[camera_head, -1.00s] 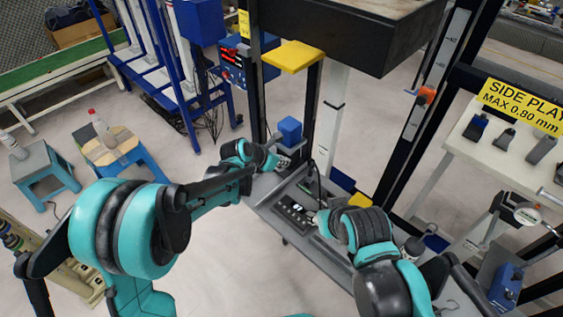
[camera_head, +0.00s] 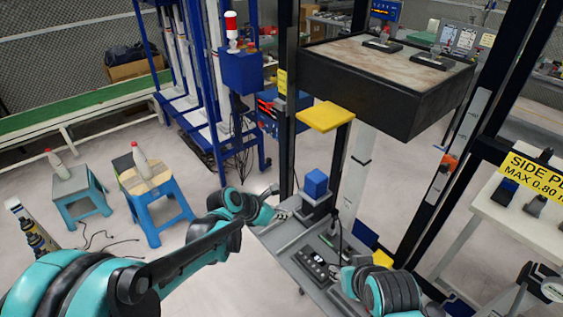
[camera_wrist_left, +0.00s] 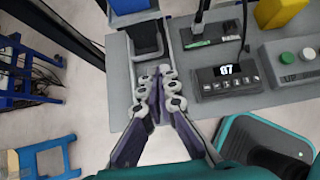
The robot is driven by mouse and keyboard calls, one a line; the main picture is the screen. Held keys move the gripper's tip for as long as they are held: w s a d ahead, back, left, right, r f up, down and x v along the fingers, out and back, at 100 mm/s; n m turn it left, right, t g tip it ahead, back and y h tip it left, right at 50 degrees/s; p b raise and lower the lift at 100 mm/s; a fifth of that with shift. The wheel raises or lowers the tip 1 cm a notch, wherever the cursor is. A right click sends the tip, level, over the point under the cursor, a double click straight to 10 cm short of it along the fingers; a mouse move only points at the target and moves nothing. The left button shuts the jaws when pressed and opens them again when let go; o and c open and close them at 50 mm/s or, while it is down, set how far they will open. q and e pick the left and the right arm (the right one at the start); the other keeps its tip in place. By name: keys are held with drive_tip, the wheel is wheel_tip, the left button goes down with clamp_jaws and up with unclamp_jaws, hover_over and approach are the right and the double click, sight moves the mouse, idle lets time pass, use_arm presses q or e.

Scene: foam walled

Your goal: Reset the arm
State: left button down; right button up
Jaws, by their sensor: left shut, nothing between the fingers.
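My left arm (camera_head: 195,255), teal and black, comes in from the lower left in the head view. Its gripper (camera_head: 277,203) is over the left end of the grey bench, left of a blue block (camera_head: 316,183). My right arm (camera_head: 380,291) shows at the bottom, right of centre, at the bench's near side. Its fingers cannot be made out.
The grey bench (camera_head: 283,240) carries a small device with a lit display (camera_wrist_left: 228,71). A yellow plate (camera_head: 325,117) and dark posts rise behind it. Two blue stools (camera_head: 157,212) with bottles stand left. A dark-sided raised table (camera_head: 375,95) is at back right.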

use_arm(q)
drive_tip(key=s+a+r+m+t+y, duration=0.1)
drive_tip(key=s+a+r+m+y, duration=0.1)
drive_tip(key=s+a+m, duration=0.9)
drive_tip(key=s+a+r+m+t+y, duration=0.1)
drive_tip(key=s+a+m+y, duration=0.4)
drive_tip(key=s+a+m, duration=0.5)
drive_tip(key=shift+s+a+r+m, duration=0.45)
drive_tip(key=shift+r+m, duration=0.35)
drive_tip(key=shift+m, duration=1.3)
drive_tip(key=shift+d, duration=0.1)
